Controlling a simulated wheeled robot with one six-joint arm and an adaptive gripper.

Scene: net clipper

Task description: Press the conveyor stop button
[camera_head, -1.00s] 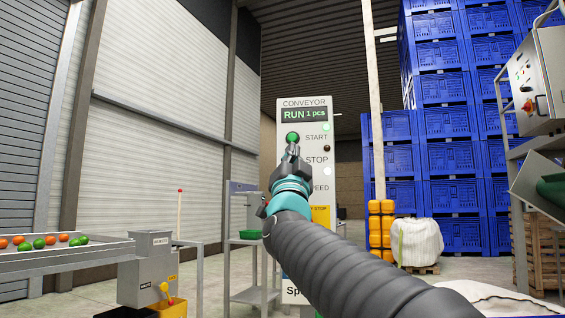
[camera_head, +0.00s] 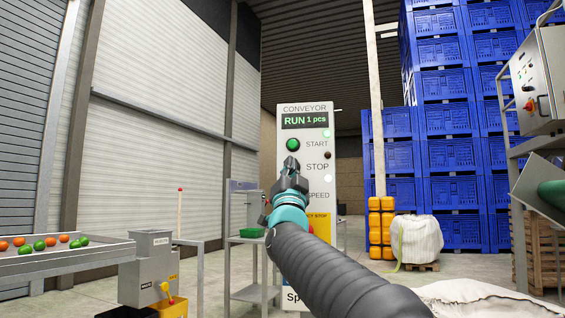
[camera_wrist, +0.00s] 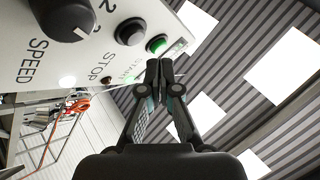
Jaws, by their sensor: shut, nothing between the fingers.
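The pale conveyor control panel (camera_head: 318,205) stands upright ahead, with a display (camera_head: 305,120) reading "RUN 1 pcs". The green START button (camera_head: 293,144) shows just above my gripper (camera_head: 291,161) in the head view. My gripper is shut and empty, and it covers the place left of the STOP label (camera_head: 317,167). In the wrist view the dark STOP button (camera_wrist: 130,31) lies between the green START button (camera_wrist: 157,44) and the black speed knob (camera_wrist: 66,14). There my gripper (camera_wrist: 160,63) appears near the START label; contact with the panel cannot be told.
A green lamp (camera_head: 327,133) is lit beside START, and the lamp (camera_head: 327,155) beside STOP is dark. Stacked blue crates (camera_head: 450,155) fill the right back. A steel stand (camera_head: 256,292) is left of the panel.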

